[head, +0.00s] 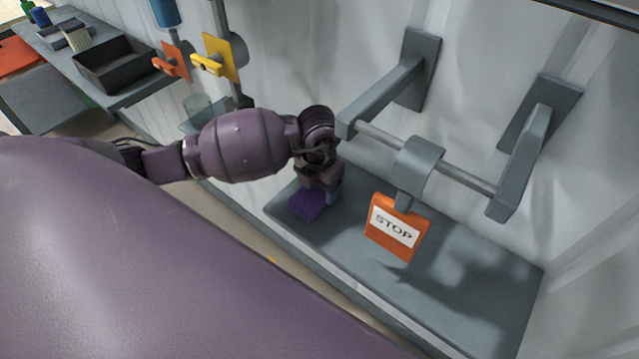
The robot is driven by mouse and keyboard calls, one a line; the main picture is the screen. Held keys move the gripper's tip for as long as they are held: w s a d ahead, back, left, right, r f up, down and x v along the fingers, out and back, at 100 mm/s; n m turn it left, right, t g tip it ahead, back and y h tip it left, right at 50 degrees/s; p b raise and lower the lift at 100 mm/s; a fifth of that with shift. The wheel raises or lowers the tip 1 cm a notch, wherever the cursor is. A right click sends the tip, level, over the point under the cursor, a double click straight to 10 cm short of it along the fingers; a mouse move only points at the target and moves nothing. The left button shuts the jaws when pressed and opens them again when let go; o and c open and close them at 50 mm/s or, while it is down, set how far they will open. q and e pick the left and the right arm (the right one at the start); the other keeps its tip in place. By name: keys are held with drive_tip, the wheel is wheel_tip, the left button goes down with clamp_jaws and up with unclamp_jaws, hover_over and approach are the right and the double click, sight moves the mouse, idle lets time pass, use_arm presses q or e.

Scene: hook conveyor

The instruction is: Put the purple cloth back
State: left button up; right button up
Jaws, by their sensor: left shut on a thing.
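The purple cloth (305,206) is a small dark purple patch at the left end of the grey shelf (450,305). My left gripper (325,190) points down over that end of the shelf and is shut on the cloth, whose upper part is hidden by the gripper. I cannot tell whether the cloth touches the shelf or hangs just above it. A small blue-grey piece shows at the gripper's right side. My right gripper is not in view.
A grey rail (470,178) on two wall brackets runs above the shelf. An orange STOP sign (397,228) hangs from it, right of my gripper. Orange (175,60) and yellow (220,57) plates, a glass (197,108) and a black tray (115,64) are at upper left.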

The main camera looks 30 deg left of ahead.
use_arm(q)
drive_tip(key=shift+w+f, duration=0.15)
drive_tip(key=shift+f, duration=0.05)
drive_tip(key=o, duration=0.8)
drive_tip(key=shift+r, duration=0.25)
wheel_tip(320, 180, up, 12)
drive_tip(key=shift+f+b, duration=0.15)
drive_tip(key=shift+b, duration=0.2)
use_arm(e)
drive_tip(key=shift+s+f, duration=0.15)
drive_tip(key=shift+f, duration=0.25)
